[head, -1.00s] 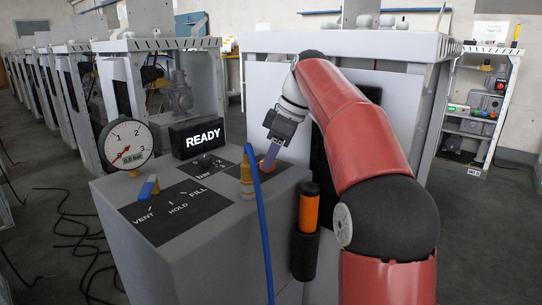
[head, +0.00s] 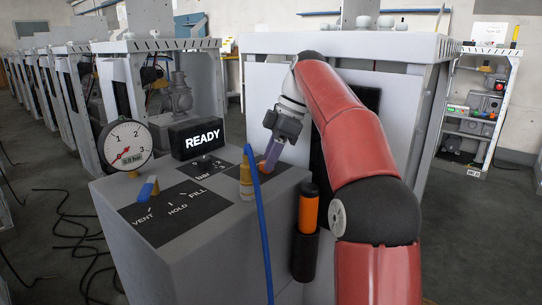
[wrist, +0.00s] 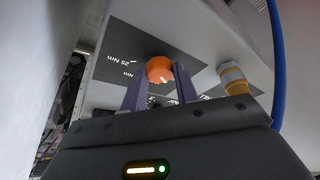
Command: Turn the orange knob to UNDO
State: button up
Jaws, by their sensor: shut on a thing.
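The orange knob (wrist: 159,69) sits on a dark label panel (wrist: 112,66) in the wrist view. My gripper (wrist: 160,75) has its two purple fingers on either side of the knob, shut on it. White print beside the knob includes "25 Nm"; other print there is partly covered by the fingers, and I cannot read UNDO. In the head view my gripper (head: 271,155) points down at the far right part of the grey cabinet top (head: 225,235).
A brass fitting (head: 246,178) with a blue hose (head: 264,225) stands close to my gripper. An orange-handled tool (head: 309,210) sits in a black holder. A pressure gauge (head: 125,146), a READY display (head: 197,138) and a blue lever (head: 149,188) are further left.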

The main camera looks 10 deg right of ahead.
jog(key=o, duration=1)
